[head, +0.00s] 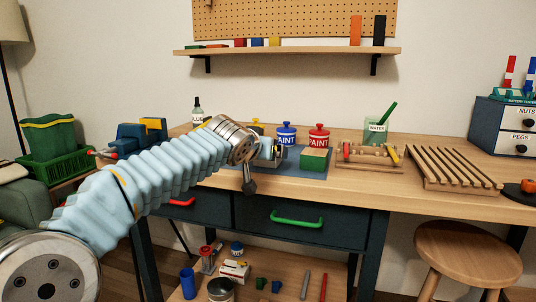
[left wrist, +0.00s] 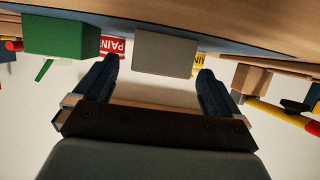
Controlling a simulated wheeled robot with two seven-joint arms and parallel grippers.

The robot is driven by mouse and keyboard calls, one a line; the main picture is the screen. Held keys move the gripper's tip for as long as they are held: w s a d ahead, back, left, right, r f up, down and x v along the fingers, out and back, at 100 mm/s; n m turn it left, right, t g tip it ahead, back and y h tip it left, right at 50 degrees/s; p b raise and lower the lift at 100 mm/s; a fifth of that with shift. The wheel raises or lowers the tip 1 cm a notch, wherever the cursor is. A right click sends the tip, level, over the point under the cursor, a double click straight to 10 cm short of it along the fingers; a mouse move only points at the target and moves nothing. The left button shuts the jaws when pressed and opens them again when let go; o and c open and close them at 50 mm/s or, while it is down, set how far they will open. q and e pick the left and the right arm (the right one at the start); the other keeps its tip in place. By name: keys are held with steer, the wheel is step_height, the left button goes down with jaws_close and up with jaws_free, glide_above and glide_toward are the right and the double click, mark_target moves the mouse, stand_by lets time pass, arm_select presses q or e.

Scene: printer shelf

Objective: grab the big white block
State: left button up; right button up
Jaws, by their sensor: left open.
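A big pale grey-white block (left wrist: 163,54) sits on the mat in the left wrist view, where the picture is upside down. My left gripper (left wrist: 158,68) is open, with one finger on each side of the block's near end. I cannot tell whether the fingers touch it. In the head view my left gripper (head: 272,153) is over the blue mat (head: 290,171) on the workbench, and the arm and gripper largely hide the block there. My right gripper is not in view.
A green-sided block (head: 314,160) stands close to the right of my gripper. Blue (head: 286,134) and red (head: 319,136) paint pots stand behind. A wooden rack with rollers (head: 368,155) and a slatted rack (head: 453,168) lie farther right on the bench (head: 400,193).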

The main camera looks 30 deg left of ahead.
arm_select(q)
steer(key=p+x, duration=0.1)
steer(key=x, duration=0.3)
steer(key=shift+r+p, duration=0.1)
steer(key=shift+p, duration=0.25)
steer(key=shift+w+a+f, duration=0.1)
steer(key=shift+w+f, duration=0.1)
steer(key=shift+w, duration=0.05)
steer(key=c, duration=1.1)
